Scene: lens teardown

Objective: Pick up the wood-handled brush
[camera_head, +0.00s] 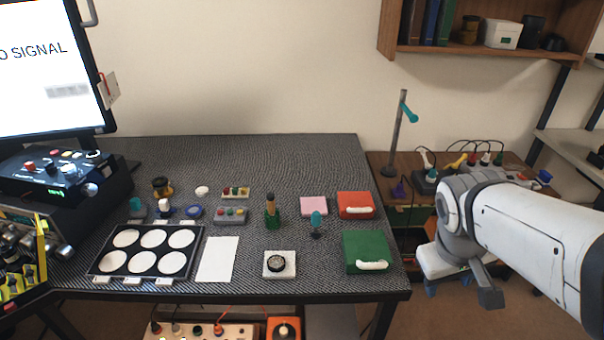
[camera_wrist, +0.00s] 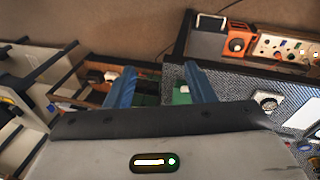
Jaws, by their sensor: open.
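An upright item with a tan, wood-like middle and a dark top (camera_head: 271,203) stands in a green base on the bench mat. It looks most like the wood-handled brush, but it is too small to be sure. My gripper (camera_head: 489,292) hangs off the right side of the bench, well apart from it. In the wrist view, my gripper's two blue fingers (camera_wrist: 160,85) are spread with nothing between them. I cannot make out the brush in the wrist view.
Around it on the bench (camera_head: 300,150) are a teal-topped item (camera_head: 316,220), pink block (camera_head: 313,205), red box (camera_head: 356,205), green box (camera_head: 366,250), grey button box (camera_head: 230,215), white paper (camera_head: 217,259) and lens tray (camera_head: 190,232). The bench's back is clear.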

